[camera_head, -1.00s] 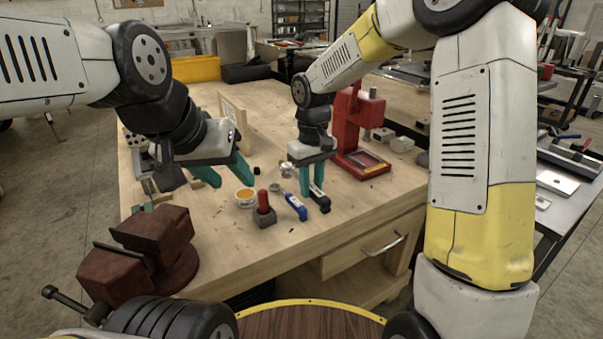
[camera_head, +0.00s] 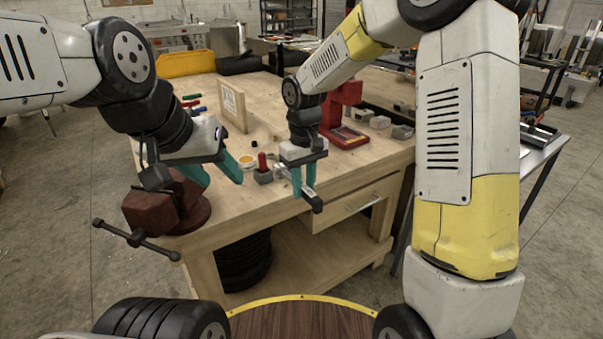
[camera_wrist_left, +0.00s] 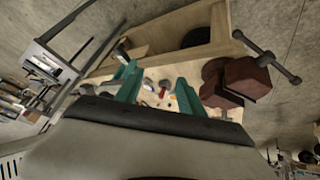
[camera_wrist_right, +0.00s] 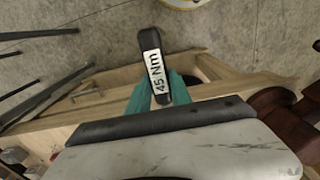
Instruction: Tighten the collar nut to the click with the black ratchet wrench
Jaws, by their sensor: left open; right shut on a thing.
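The black ratchet wrench shows its black end (camera_head: 315,202) below my right gripper (camera_head: 303,190), which is shut on it. In the right wrist view its handle carries a white label reading "45 Nm" (camera_wrist_right: 155,65), between the teal fingers. The wrench appears held off the bench, near its front edge. My left gripper (camera_head: 222,179) is open and empty, over the left part of the bench; its spread fingers also show in the left wrist view (camera_wrist_left: 157,82). A red post on a grey block (camera_head: 263,175) stands between the grippers. I cannot pick out the collar nut with certainty.
A dark red vise (camera_head: 150,212) with a long bar handle sits at the bench's left front corner. A red press (camera_head: 338,118) stands behind my right gripper, with several grey blocks beside it. An upright wooden board (camera_head: 232,106) stands farther back. The bench drawer (camera_head: 352,208) is closed.

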